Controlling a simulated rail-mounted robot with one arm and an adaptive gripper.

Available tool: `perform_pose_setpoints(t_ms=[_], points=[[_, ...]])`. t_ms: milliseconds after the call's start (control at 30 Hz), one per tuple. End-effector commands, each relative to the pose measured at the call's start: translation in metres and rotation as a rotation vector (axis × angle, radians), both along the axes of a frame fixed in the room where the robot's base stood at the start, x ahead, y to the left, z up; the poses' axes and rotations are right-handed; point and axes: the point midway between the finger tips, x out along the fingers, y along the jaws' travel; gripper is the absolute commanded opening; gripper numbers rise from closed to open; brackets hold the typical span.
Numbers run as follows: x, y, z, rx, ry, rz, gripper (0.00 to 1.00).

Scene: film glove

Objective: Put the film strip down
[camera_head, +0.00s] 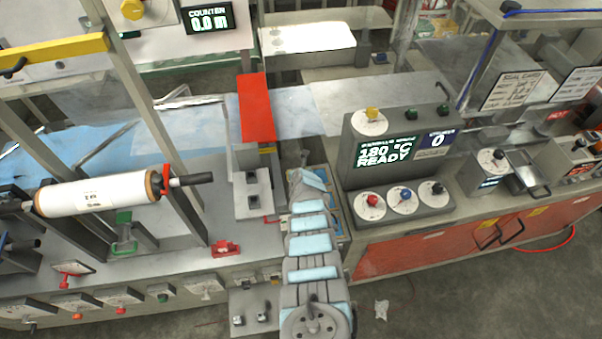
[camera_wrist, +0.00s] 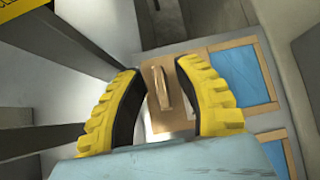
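My gripper (camera_wrist: 157,70) shows in the wrist view with its two yellow, black-lined fingers apart. No film strip is visible between them. A tan board with a raised handle-like bar (camera_wrist: 161,88) lies beyond the gap; I cannot tell its exact distance from the fingertips. In the head view my arm reaches up the middle and hides the gripper. I cannot single out a separate film strip in either view. A pale translucent film-like sheet (camera_head: 310,107) lies across the bench behind the red plate (camera_head: 255,106).
Blue panels in a wooden frame (camera_wrist: 241,76) lie right of the fingers. A white film roll (camera_head: 100,194) is mounted at left. A grey control box reading "180 °C READY" (camera_head: 397,172) stands right of my arm. Grey posts rise at left in the wrist view.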

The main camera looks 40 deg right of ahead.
Motion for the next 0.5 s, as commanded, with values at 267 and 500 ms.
perform_pose_setpoints(t_ms=[267,500], points=[[-0.014,0.011,0.018,0.001,0.006,0.003,0.33],[-0.027,0.017,0.035,-0.003,0.005,0.005,0.33]])
